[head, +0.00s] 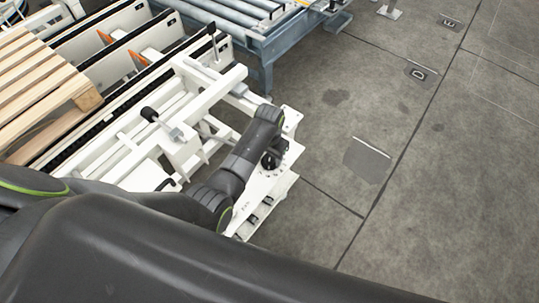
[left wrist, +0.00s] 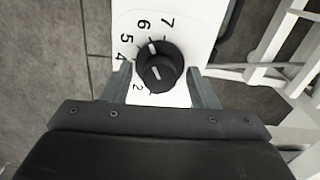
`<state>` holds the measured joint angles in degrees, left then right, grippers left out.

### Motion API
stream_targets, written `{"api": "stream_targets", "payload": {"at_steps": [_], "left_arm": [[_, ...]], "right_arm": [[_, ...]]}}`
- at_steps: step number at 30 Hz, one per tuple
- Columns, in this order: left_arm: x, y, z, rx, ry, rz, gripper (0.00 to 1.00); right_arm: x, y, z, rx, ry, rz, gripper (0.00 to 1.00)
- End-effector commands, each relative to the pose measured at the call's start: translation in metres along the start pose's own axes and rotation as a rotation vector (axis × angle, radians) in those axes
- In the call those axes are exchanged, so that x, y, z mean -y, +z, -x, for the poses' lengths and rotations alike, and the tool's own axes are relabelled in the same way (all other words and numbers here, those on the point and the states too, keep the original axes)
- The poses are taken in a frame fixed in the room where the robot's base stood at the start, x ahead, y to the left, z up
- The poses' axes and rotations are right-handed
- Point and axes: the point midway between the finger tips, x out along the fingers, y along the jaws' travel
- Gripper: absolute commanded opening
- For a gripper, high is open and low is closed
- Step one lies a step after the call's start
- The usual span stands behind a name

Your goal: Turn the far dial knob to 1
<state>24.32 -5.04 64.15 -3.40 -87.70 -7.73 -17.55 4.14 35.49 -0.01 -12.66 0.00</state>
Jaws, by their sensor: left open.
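A black round dial knob (left wrist: 160,68) sits on a white plate (left wrist: 185,22) with printed numbers in the left wrist view. The numbers 7, 6, 5, 4 and 2 show; others are hidden by the knob or gripper. A white mark on the knob's upper side faces roughly the 6, and a short white line shows on its cap; the exact setting is hard to tell. My left gripper (left wrist: 160,82) is open, with one finger on each side of the knob and apparent gaps. In the head view, the left gripper (head: 273,150) is over the white panel (head: 272,188). My right gripper is not in view.
White frame rails and black-knobbed levers (head: 150,114) stand left of the panel. A wooden pallet (head: 40,80) lies at far left, and a blue roller conveyor (head: 262,42) stands behind. Grey floor (head: 440,180) on the right is clear.

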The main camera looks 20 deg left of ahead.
Motion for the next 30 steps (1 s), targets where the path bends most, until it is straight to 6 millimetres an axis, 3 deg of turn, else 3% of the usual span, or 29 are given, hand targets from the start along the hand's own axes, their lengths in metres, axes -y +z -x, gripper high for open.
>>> {"api": "stream_targets", "payload": {"at_steps": [7, 17, 30], "left_arm": [[0.0, 0.0, 0.0, 0.0, 0.0, 0.0, 0.52], [0.0, 0.0, 0.0, 0.0, 0.0, 0.0, 0.09], [0.0, 0.0, 0.003, 0.002, 0.0, 0.1, 0.09]], "right_arm": [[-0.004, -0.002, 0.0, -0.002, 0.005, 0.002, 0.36], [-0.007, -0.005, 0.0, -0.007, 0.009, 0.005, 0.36], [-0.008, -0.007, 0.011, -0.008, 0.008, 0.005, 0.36]]}}
